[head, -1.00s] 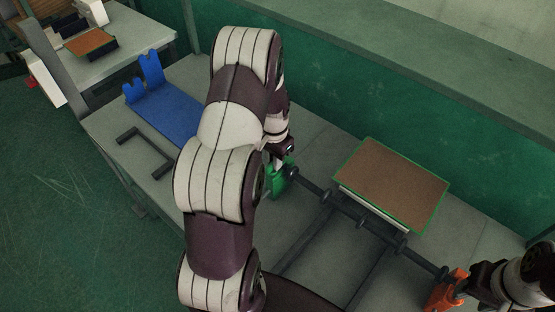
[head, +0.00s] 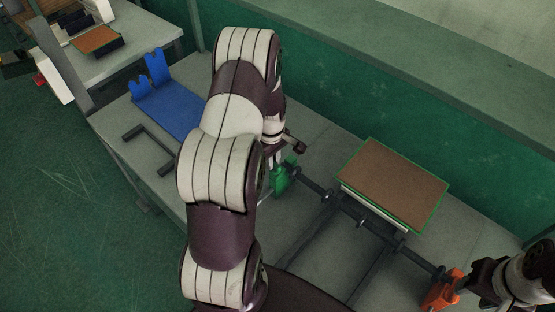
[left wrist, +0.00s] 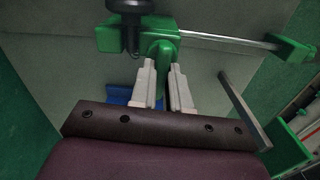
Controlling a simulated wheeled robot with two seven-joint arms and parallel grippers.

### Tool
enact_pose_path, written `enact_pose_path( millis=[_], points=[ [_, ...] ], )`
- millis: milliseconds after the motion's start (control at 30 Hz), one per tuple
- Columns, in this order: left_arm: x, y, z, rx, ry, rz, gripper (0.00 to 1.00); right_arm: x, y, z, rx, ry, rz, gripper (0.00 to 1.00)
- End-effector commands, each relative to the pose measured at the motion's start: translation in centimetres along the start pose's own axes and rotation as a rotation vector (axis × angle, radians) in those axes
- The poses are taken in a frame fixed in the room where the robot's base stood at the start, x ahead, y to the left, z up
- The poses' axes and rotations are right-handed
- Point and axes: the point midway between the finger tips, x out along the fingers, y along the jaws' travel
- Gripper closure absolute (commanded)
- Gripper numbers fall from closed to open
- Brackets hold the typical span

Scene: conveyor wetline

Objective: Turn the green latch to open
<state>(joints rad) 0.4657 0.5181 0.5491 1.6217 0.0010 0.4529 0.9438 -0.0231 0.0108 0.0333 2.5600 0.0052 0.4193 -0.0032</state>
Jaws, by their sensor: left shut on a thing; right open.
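The green latch (head: 281,179) is at the left end of a dark roller bar, partly hidden behind my left arm in the head view. In the left wrist view its rounded green tab (left wrist: 161,50) stands between the two pale fingers of my left gripper (left wrist: 164,68). The left gripper is shut on that tab. My right gripper (head: 461,289) is at the lower right, beside an orange latch (head: 440,291) at the bar's other end. It is open; its fingertips are hard to make out.
A brown-topped board with green edges (head: 392,184) sits on the frame right of the latch. A blue stand (head: 175,112) and a dark U-shaped handle (head: 150,148) lie at the left. A green wall (head: 400,130) runs behind the table.

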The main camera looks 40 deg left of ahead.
Motion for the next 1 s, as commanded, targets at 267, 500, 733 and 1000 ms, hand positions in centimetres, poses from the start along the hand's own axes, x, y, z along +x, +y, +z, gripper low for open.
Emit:
enact_pose_path(
  millis=[267, 500, 733, 1000],
  points=[
    [0.0, 0.0, 0.0, -0.021, 0.000, 0.000, 0.58, 0.0, 0.0, 0.0, 0.000, 0.000, 0.000, 0.57],
    [-0.9, 0.0, 0.0, -0.019, 0.000, 0.000, 0.58, -0.8, 0.0, -0.1, 0.000, 0.000, 0.000, 0.57],
    [-4.1, 0.0, 0.0, -0.019, 0.000, 0.001, 0.58, -3.5, 0.0, -0.4, 0.000, 0.000, 0.000, 0.57],
    [-7.2, 0.0, 0.0, -0.018, 0.000, 0.000, 0.58, -5.8, 0.0, -0.7, 0.000, 0.000, 0.000, 0.57]
  ],
)
